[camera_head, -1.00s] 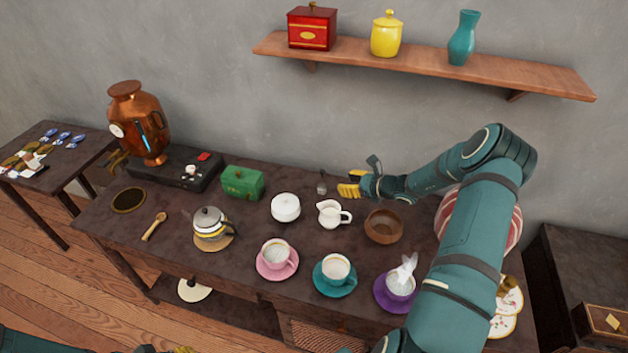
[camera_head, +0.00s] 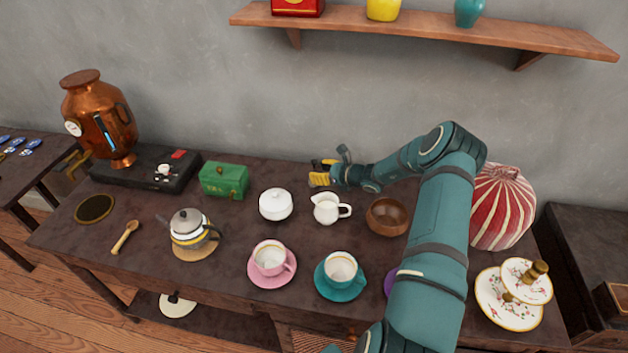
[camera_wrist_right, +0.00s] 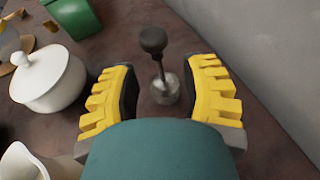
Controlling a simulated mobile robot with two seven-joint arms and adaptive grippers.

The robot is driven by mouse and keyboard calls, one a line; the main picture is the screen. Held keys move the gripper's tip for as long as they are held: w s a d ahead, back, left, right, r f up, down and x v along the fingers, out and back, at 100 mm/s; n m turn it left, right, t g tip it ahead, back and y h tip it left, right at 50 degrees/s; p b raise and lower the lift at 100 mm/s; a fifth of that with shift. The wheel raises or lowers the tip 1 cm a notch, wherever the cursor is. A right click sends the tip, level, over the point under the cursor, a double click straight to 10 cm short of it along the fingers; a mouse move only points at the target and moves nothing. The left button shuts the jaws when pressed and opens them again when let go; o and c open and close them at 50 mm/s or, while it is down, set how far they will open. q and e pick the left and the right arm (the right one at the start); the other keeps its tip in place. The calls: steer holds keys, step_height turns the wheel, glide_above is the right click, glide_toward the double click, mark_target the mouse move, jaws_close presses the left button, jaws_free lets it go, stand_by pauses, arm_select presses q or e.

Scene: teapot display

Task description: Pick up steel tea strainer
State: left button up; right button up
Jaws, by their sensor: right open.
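The steel tea strainer (camera_wrist_right: 164,88) stands upright between my right gripper's fingers in the right wrist view, with a dark knobbed handle and a small metallic base. My right gripper (camera_wrist_right: 161,82) is open, with one yellow finger on each side of the strainer and a visible gap to both. In the head view the right gripper (camera_head: 322,173) is at the back of the table near the wall, and it hides the strainer there. My left gripper is not in view.
A white lidded bowl (camera_head: 276,205), a white creamer (camera_head: 327,209) and a wooden bowl (camera_head: 387,216) stand in front of the right gripper. A green box (camera_head: 224,180) is to its left. The grey wall (camera_head: 240,120) is close behind.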

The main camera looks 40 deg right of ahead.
steer(key=x, duration=0.2)
steer(key=shift+w+f, duration=0.1)
steer(key=shift+w, duration=0.15)
jaws_close()
